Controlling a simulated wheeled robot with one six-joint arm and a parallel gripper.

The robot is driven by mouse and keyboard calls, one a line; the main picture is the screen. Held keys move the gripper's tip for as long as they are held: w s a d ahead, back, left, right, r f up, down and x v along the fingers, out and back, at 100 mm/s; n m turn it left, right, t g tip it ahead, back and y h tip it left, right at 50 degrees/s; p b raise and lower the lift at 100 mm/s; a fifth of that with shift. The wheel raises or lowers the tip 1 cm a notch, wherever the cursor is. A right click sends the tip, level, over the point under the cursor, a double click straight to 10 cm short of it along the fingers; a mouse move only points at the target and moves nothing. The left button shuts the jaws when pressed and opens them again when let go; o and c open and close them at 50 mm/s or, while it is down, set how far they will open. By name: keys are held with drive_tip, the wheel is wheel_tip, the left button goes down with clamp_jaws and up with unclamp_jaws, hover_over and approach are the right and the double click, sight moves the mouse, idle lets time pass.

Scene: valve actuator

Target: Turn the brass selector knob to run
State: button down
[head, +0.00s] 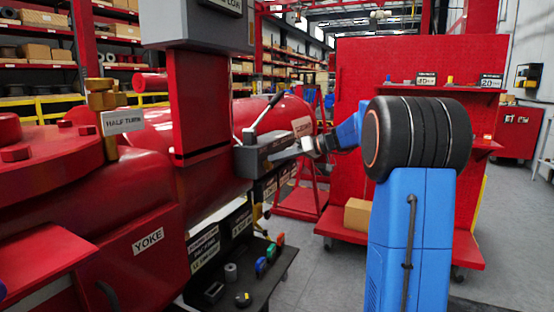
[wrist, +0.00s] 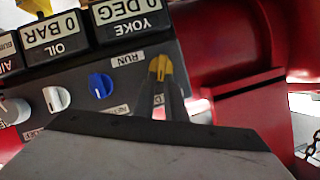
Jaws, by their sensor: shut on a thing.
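In the wrist view the brass selector knob (wrist: 160,67) is on a dark grey panel (wrist: 185,88), at its right end. My gripper (wrist: 160,84) has its two grey fingers on either side of the knob and is shut on it. A RUN label (wrist: 128,59) is beside the knob, to its left. The knob's exact pointing direction is hard to tell. In the head view my gripper (head: 302,147) is at the right end of the grey control box (head: 262,158); the knob does not show there.
A blue knob (wrist: 101,85) and a white knob (wrist: 56,98) are on the same panel to the left. A lever (head: 263,115) rises from the control box. The red valve body (head: 150,210) is at left; a black shelf (head: 262,272) with small parts is below.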

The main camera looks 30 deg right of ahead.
drive_tip(key=m+y, duration=0.1)
drive_tip(key=m, duration=0.2)
drive_tip(key=d+f+m+y, duration=0.1)
drive_tip(key=m+y, duration=0.1)
drive_tip(key=m, duration=0.1)
drive_tip(key=w+f+m+y, duration=0.1)
drive_tip(key=m+y, duration=0.1)
drive_tip(key=m, duration=0.1)
drive_tip(key=shift+d+f+g, duration=0.25)
drive_tip(key=shift+g, duration=0.05)
drive_tip(key=shift+m, duration=0.3)
idle(0.4)
drive_tip(key=c, duration=1.8)
unclamp_jaws()
drive_tip(key=f+v, duration=0.1)
drive_tip(key=v, duration=1.6)
drive_tip(key=shift+d+r, duration=0.25)
drive_tip(key=shift+d, duration=0.05)
